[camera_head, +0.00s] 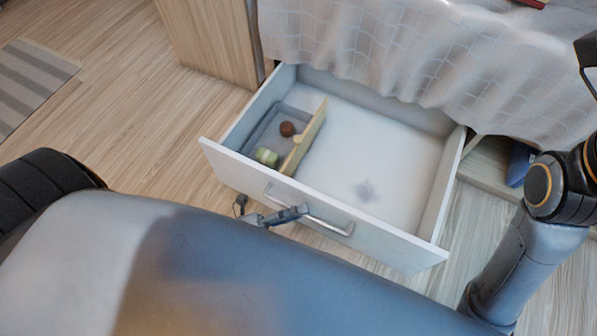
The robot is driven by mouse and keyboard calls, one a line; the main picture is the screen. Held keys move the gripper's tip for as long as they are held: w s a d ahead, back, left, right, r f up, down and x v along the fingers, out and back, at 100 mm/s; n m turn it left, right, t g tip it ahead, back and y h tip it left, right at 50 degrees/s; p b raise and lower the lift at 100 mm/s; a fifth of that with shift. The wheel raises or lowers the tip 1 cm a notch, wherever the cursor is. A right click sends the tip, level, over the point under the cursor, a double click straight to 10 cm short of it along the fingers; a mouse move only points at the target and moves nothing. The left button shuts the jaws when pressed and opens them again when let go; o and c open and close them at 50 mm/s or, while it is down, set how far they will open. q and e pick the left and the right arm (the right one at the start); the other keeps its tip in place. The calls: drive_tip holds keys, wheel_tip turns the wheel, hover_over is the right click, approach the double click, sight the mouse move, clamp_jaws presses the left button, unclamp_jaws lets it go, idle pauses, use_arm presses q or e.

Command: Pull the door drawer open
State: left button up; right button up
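The white drawer (408,248) under the bed stands pulled well out, with its inside showing. Its silver bar handle (335,227) is on the front panel. My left gripper (272,213) is at the left part of the handle, and one dark finger overlaps the bar. I cannot tell whether it grips the bar or only lies beside it. My own body hides the rest of the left arm. My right arm shows at the right edge, but its gripper is not clearly in view.
A grey tray (262,136) with a brown round item (287,129) and a green item (266,156) lies in the drawer beside a wooden divider (306,135). A wooden cabinet (208,40) stands left of the bed cover (380,50). Floor at left is clear beside a striped rug (30,82).

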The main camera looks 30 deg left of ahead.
use_arm(q)
drive_tip(key=v, duration=1.1)
drive_tip(key=shift+s+a, duration=0.2)
drive_tip(key=shift+s, duration=0.05)
drive_tip(key=shift+w+r, duration=0.1)
